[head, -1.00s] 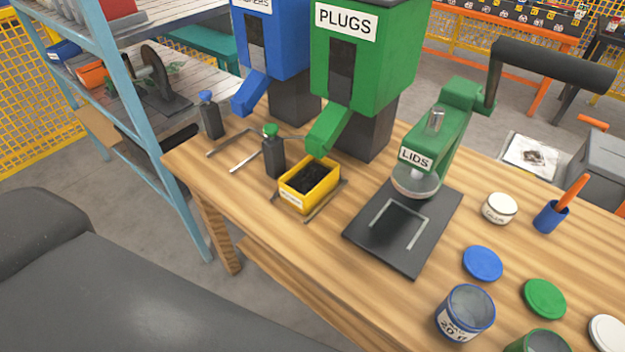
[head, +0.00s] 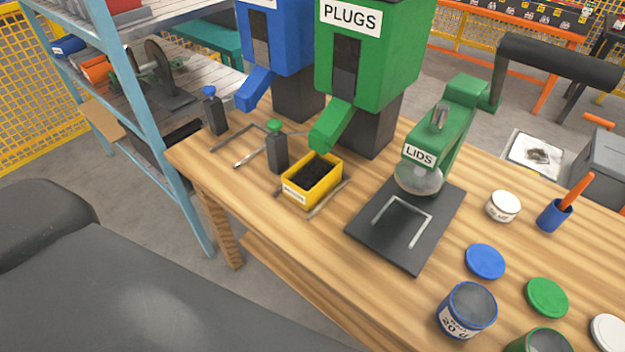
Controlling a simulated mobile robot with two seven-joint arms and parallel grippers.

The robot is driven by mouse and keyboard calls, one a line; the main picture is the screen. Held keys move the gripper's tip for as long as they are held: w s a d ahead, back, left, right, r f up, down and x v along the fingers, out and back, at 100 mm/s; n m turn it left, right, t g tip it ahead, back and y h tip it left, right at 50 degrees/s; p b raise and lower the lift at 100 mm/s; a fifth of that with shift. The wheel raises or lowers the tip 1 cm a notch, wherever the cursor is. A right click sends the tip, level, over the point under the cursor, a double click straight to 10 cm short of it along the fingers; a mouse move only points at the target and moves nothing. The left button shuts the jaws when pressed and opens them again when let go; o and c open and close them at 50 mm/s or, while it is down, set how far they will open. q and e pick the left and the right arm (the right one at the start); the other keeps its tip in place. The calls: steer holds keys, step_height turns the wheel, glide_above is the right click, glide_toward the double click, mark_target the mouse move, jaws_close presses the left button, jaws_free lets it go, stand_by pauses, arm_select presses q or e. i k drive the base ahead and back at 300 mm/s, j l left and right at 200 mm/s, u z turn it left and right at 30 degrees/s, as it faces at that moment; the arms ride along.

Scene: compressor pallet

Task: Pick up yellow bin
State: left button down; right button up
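The yellow bin (head: 297,196) stands upright on the wooden workbench, filled with dark small parts. A white label is on its front. It sits in a thin metal bracket, below the chute of the green PLUGS dispenser (head: 366,60). Neither of my grippers shows in the head view. A large dark grey surface, which may be part of my own arm, fills the lower left, apart from the bin.
A dark bottle with a green cap (head: 277,152) stands close left of the bin. A green LIDS press (head: 440,140) is to the right. The bench (head: 310,250) is clear in front of the bin. A blue-framed shelf (head: 140,105) stands at left.

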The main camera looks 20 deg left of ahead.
mark_target(309, 181)
steer(key=i+j, duration=0.1)
steer(key=j, duration=0.8)
steer(key=i+j, duration=0.1)
steer(key=j, duration=0.8)
steer(key=i+j+z, duration=0.1)
steer(key=j, duration=0.8)
